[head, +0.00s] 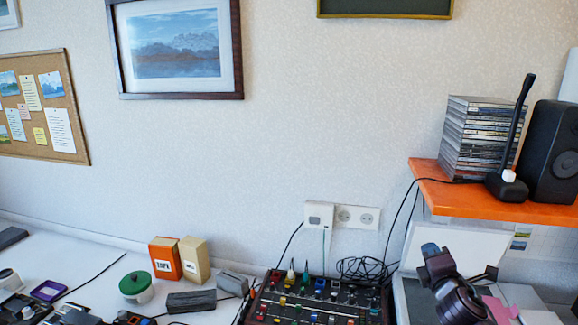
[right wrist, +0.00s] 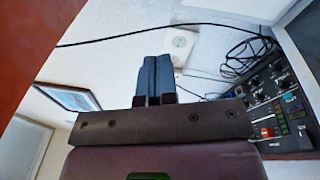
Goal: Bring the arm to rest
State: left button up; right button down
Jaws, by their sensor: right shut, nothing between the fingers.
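My right gripper (head: 430,250) is at the lower right of the head view, below the orange shelf and beside the mixer's right end. In the right wrist view its two blue-grey fingers (right wrist: 154,76) are pressed together, with nothing between them. My left gripper is not in view.
The orange shelf (head: 440,178) holds a CD stack (head: 482,138), a black speaker (head: 551,150) and a black upright device (head: 512,150). Below are a mixer (head: 315,303), loose cables (head: 365,268), two small boxes (head: 165,258) and a green-lidded jar (head: 135,285).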

jog(key=s+a+f+m+g, duration=0.3)
jog(key=s+f+m, duration=0.7)
jog(key=s+f, duration=0.3)
jog(key=s+a+f+m+g+y, duration=0.1)
jog(key=s+a+f+m+g, duration=0.2)
jog(key=s+f+m, duration=0.7)
jog(key=s+f, duration=0.3)
jog(key=s, duration=0.7)
jog(key=shift+g, duration=0.4)
